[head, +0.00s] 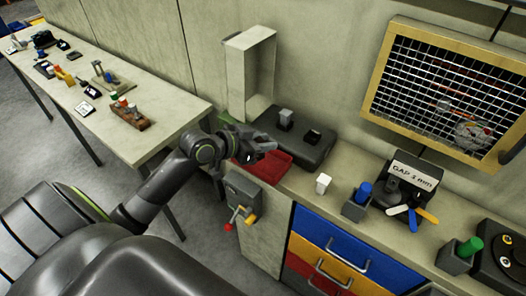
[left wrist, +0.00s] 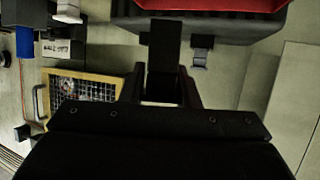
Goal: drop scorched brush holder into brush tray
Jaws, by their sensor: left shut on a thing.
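My left gripper (head: 262,147) is shut on a dark block, which looks like the scorched brush holder. It is above or near the left end of the red tray (head: 270,163), which looks like the brush tray. In the left wrist view the dark block (left wrist: 164,45) shows between the fingers, and part of the red tray (left wrist: 225,4) shows at the top edge. Whether the block is over the tray is hard to tell. The gripper hides part of the tray in the head view. My right gripper is not in view.
A dark housing (head: 300,148) with a grey block (head: 285,117) and a black block (head: 312,136) stands behind the tray. A white block (head: 323,184), blue-topped holder (head: 357,205) and gap gauge stand (head: 410,177) are to the right.

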